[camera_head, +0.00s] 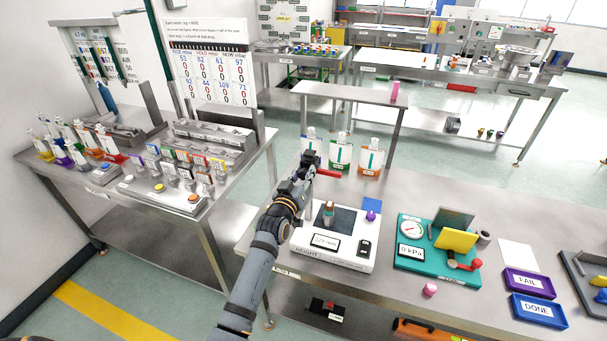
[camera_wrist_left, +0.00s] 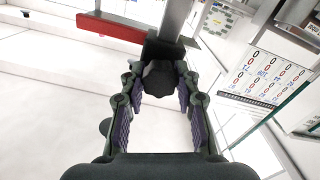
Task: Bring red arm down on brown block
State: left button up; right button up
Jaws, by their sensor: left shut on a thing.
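The red arm (camera_head: 328,173) sticks out to the right from a slide on an upright post, above a white height gauge (camera_head: 305,258). My left gripper (camera_head: 308,170) is at the post and shut on the black block at the arm's root. In the left wrist view, the red arm (camera_wrist_left: 108,27) runs left from that black block (camera_wrist_left: 161,76), which sits between my fingers. A small brown block (camera_head: 328,209) stands upright on the gauge's dark plate (camera_head: 345,216), below the red arm and apart from it. My right gripper is not in view.
Several bottles (camera_head: 341,154) stand behind the gauge. A purple-knobbed blue piece (camera_head: 372,209) is close at its right. A teal gauge box (camera_head: 412,255), a purple FAIL tray (camera_head: 530,283) and a blue DONE tray (camera_head: 539,310) lie further right.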

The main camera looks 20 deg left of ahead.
pick_arm(q)
notch_tip(320, 180, down, 12)
jog(key=b, duration=0.9)
jog(key=shift+f, duration=0.25)
jog(key=o, duration=1)
jog(key=shift+o, duration=0.2)
jog(key=s, duration=1.2)
jog(key=shift+a, duration=0.2)
